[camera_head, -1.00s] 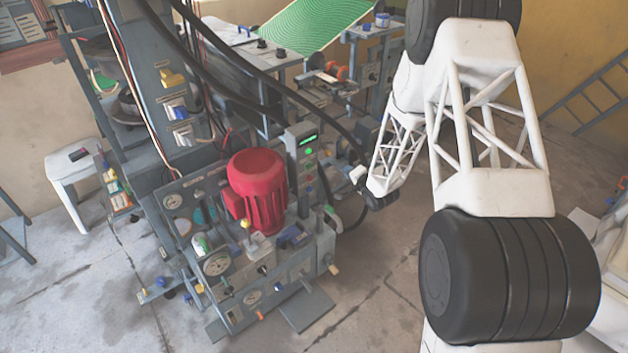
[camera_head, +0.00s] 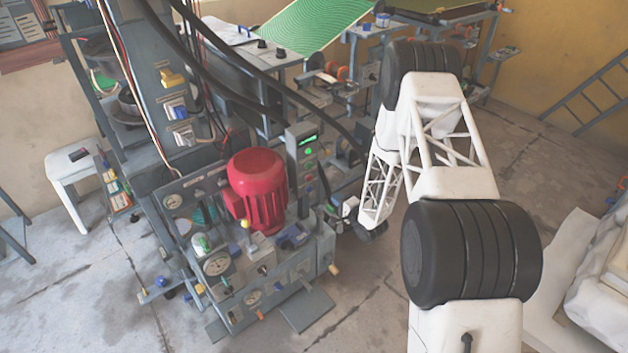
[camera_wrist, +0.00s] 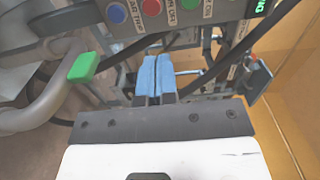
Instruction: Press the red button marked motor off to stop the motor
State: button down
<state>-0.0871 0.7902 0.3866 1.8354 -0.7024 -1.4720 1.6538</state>
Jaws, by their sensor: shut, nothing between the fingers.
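The red button (camera_wrist: 152,6) sits on a grey control panel (camera_wrist: 205,21) at the top edge of the wrist view, between a blue button (camera_wrist: 116,12) and a green button (camera_wrist: 191,4). Its label is turned and hard to read. My gripper (camera_wrist: 156,60) has two blue fingertips shut together with nothing between them. In the picture they lie below the red button, with a visible gap to the panel. In the head view the panel stands upright (camera_head: 296,165) beside the red motor (camera_head: 258,190), and the red button (camera_head: 308,162) is small.
A grey pipe handle with a green grip (camera_wrist: 83,67) is left of my fingers in the wrist view. A small lever box (camera_wrist: 250,75) is at right. Black hoses (camera_head: 265,85) hang above the machine. Floor right of the machine (camera_head: 360,310) is clear.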

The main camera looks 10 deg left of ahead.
aim_at(308, 174)
dwell(0.4)
jog(key=x, duration=1.4)
dwell(0.4)
jog(key=shift+w+a, duration=0.2)
jog(key=shift+a, duration=0.05)
jog(key=shift+w+a+r, duration=0.15)
jog(key=shift+w+a, duration=0.3)
jog(key=shift+w, duration=0.05)
jog(key=shift+a, duration=0.15)
jog(key=v, duration=1.5)
jog(key=shift+s+d+f, duration=0.1)
jog(key=shift+d+f, duration=0.2)
